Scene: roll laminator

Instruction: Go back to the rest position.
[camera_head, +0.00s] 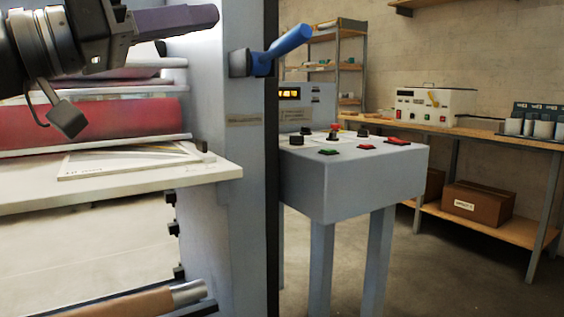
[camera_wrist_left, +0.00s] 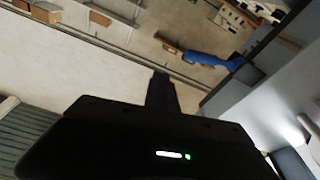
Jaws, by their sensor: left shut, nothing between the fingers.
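My left gripper (camera_head: 178,19) comes in from the upper left in the head view, in front of the laminator. Its fingers are shut and empty, pointing right. In the left wrist view the shut fingers (camera_wrist_left: 161,92) show dark at the middle. The laminator's blue lever (camera_head: 289,41) sticks out up and to the right from the side frame (camera_head: 226,85), apart from the fingertips. The lever also shows in the left wrist view (camera_wrist_left: 207,59). My right gripper is in neither view.
The laminator's feed table (camera_head: 215,172) bears printed sheets (camera_head: 115,163) below my left arm. A red roller (camera_head: 95,120) lies behind it. A control console (camera_head: 350,182) with buttons stands right of the frame. A wooden bench (camera_head: 480,136) stands at the back right. Floor in front of it is clear.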

